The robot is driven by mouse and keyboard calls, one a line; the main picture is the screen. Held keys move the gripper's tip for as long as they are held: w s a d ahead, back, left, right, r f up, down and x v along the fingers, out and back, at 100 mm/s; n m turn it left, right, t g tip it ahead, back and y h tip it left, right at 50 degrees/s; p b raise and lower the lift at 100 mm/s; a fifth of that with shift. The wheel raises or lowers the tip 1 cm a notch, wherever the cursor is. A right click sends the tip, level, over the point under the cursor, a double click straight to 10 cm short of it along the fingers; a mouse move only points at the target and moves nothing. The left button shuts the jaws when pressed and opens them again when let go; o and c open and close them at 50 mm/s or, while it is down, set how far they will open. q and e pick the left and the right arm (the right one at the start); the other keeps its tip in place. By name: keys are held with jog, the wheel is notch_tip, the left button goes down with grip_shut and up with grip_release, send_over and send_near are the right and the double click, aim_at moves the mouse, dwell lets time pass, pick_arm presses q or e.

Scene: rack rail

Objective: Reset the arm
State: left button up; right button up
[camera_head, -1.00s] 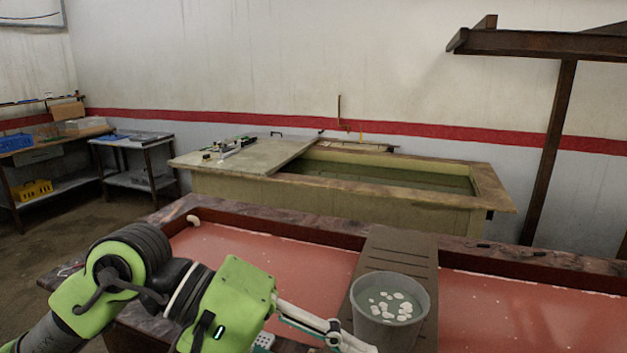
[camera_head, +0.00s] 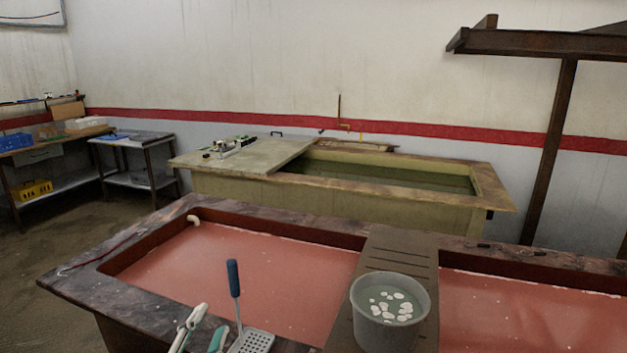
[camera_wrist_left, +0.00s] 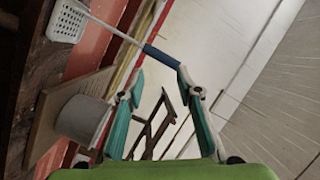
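My left gripper (camera_head: 210,322) shows only its white and teal fingers at the bottom of the head view. In the left wrist view the gripper (camera_wrist_left: 160,82) is open, with nothing between its fingers. A slotted skimmer with a blue handle (camera_head: 233,280) stands handle-up just right of the fingers in the head view, its perforated head at the near tank rim. In the left wrist view its blue handle (camera_wrist_left: 162,56) lies just beyond the fingertips; I cannot tell whether they touch. My right gripper is not in view.
A grey bucket (camera_head: 389,315) with white pieces floating in it stands on a brown slatted board (camera_head: 400,250) across the red-filled tank (camera_head: 215,212). A second tank (camera_head: 330,200), partly covered, stands behind. Side tables (camera_head: 133,140) are at the left. The air above the tanks is clear.

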pick_arm(q)
jog(key=s+a+f+n+g+y, duration=0.1)
jog(key=s+f+n+g, duration=0.3)
jog(key=f, duration=0.5)
jog(key=s+a+f+n+g, duration=0.2)
jog(key=s+f+g, duration=0.1)
jog(key=s+f, duration=0.4)
jog(key=s+d+f+n+g, duration=0.1)
jog(key=s+f+n+g, duration=0.45)
jog(key=s+f, duration=0.8)
jog(key=s+f+m+g, duration=0.1)
jog(key=s+f, duration=0.1)
jog(key=f, duration=1.1)
jog(key=s+f+m+g, duration=0.1)
jog(key=s+f+g, duration=0.1)
jog(key=f, duration=1)
jog(key=s+a+f, duration=0.3)
jog(key=s+f, duration=1.2)
jog(key=s, duration=0.1)
jog(key=shift+s+g, duration=0.15)
jog(key=shift+g, duration=0.2)
jog(key=shift+f, duration=0.1)
